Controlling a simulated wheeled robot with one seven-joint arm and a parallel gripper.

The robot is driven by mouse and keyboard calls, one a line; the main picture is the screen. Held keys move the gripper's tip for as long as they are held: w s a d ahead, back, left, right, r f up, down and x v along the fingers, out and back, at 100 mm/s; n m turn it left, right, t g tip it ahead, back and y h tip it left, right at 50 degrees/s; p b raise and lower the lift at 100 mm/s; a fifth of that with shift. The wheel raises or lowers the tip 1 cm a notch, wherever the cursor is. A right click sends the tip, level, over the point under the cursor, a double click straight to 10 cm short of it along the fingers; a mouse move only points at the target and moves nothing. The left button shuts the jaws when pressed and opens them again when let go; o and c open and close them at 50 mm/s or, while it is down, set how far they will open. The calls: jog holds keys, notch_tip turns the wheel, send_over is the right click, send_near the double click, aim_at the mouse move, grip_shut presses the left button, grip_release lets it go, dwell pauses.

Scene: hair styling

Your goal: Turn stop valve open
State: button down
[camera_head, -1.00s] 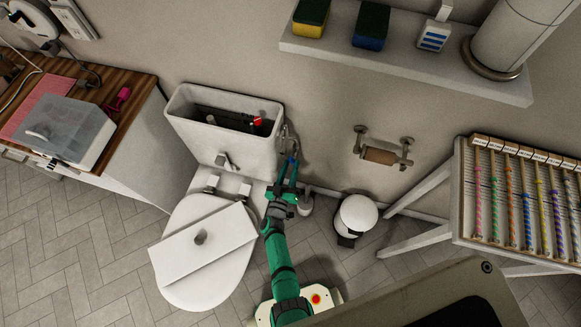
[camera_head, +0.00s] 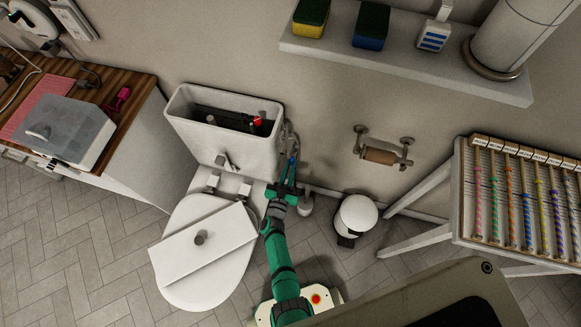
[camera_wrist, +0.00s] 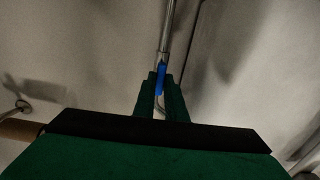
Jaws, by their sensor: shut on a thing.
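The stop valve shows a blue handle (camera_wrist: 160,77) on a thin metal pipe (camera_wrist: 167,28) along the wall in the wrist view. My gripper (camera_wrist: 160,95) is shut on the blue handle, with one green finger on each side of it. In the head view my gripper (camera_head: 289,176) is beside the right side of the toilet, below the open tank. A bit of blue shows at its tips there. The valve body is mostly hidden by the fingers, and I cannot tell the handle's exact angle.
The white toilet tank (camera_head: 222,138) stands open left of my arm, and the closed lid (camera_head: 203,240) has a white slab on it. A small white bin (camera_head: 357,216) and a paper roll holder (camera_head: 382,155) are to the right. A rack (camera_head: 515,200) stands farther right.

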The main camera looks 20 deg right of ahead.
dwell(0.4)
jog(key=c, duration=1.8)
grip_release()
jog(key=shift+s, duration=0.1)
jog(key=v, duration=1)
jog(key=shift+s+a, duration=0.25)
jog(key=shift+a, duration=0.05)
